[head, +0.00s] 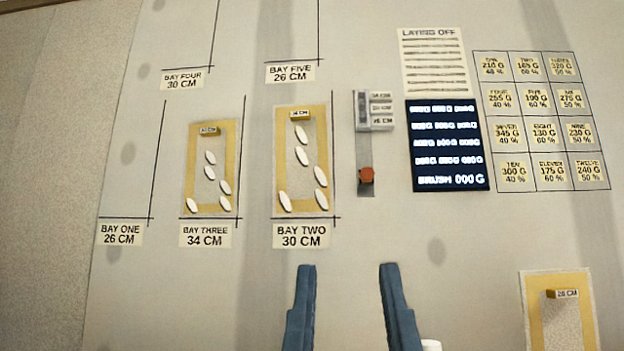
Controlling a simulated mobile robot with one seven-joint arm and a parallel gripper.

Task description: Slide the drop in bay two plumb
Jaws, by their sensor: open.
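The drop in bay two (320,140) is a tan-bordered sheet with a grey middle, several white ovals and a small tan labelled block (300,114) at its top. It lies above the bay two label (301,236), marked 30 CM, with its right edge close beside a black vertical line (333,180). Whether it is exactly parallel to that line I cannot tell. My gripper (346,268) is open and empty, its two blue fingers below and to the right of the bay two label, apart from the drop.
A similar drop (232,150) lies in bay three, and another (592,290) marked 26 CM is at lower right. A grey strip with a red-brown knob (366,175) is right of bay two. A dark display (447,145) and label grid (540,120) are further right. Bay one is bare.

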